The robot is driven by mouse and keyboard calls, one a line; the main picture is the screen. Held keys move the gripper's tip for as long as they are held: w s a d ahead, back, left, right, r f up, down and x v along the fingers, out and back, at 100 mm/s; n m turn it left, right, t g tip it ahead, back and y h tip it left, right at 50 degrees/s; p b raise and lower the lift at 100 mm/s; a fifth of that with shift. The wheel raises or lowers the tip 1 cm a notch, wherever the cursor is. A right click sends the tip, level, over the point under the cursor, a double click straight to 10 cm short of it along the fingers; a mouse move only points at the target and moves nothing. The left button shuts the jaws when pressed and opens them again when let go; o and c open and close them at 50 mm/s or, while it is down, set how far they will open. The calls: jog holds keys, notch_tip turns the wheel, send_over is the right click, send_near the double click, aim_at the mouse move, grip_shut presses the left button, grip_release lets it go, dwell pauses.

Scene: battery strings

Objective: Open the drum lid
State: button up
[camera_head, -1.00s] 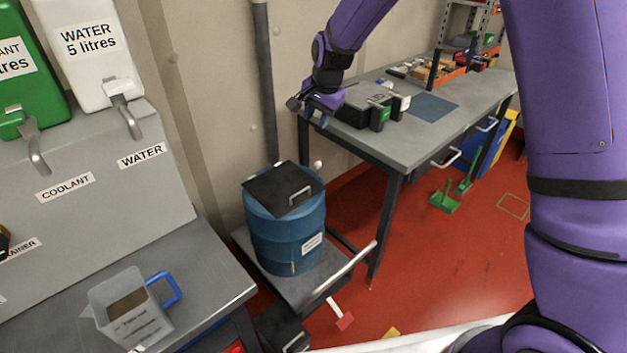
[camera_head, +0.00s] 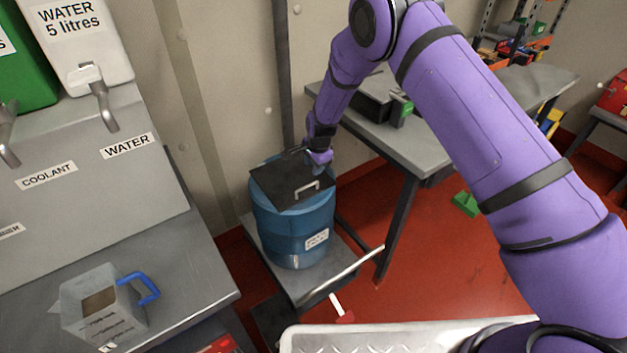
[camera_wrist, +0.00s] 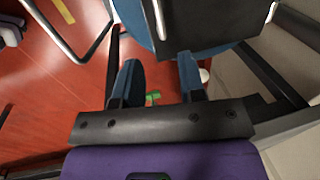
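The blue drum (camera_head: 288,232) stands on a low grey cart with its dark square lid (camera_head: 275,178) lying shut on top. A pale bar handle (camera_head: 307,189) sits near the lid's front edge. My gripper (camera_head: 319,168) is at the lid's right back side, close above it; contact cannot be told. In the wrist view my gripper (camera_wrist: 158,72) has its two blue-grey fingers apart with nothing between them. The lid (camera_wrist: 205,22) and its handle (camera_wrist: 158,18) lie beyond the fingertips, at the top of that view.
The cart (camera_head: 313,283) has a push bar (camera_head: 345,273) at its right. A workbench (camera_head: 420,148) with a black case stands behind. At left, a grey counter (camera_head: 190,255) holds a jug with a blue handle (camera_head: 140,288), below coolant and water containers.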

aim_at(311, 184)
jog(key=f, duration=0.3)
jog(key=w+f, duration=0.1)
jog(key=f, duration=0.2)
jog(key=a+f, duration=0.1)
jog(key=f, duration=0.2)
jog(key=shift+w+f, duration=0.1)
jog(key=shift+w, duration=0.15)
jog(key=shift+c, duration=0.2)
grip_shut()
